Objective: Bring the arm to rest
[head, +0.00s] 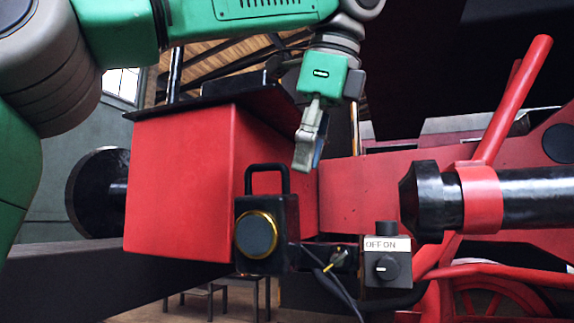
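My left arm comes in from the upper left, green with grey joints, and bends down at the top middle. My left gripper (303,166) hangs from it, pointing down, in front of the red block's right side. I see its fingers nearly edge-on, so I cannot tell whether they are open or shut. No object clearly shows between them. The gripper tip is just above and to the right of the black handle on the lamp-like box. My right gripper is not in view.
A large red block (180,185) with a black top fills the centre left. Below the gripper are a black box with a brass-ringed round face (256,235) and an OFF/ON switch box (387,268). A black cylinder (525,197) and red rods stand at right.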

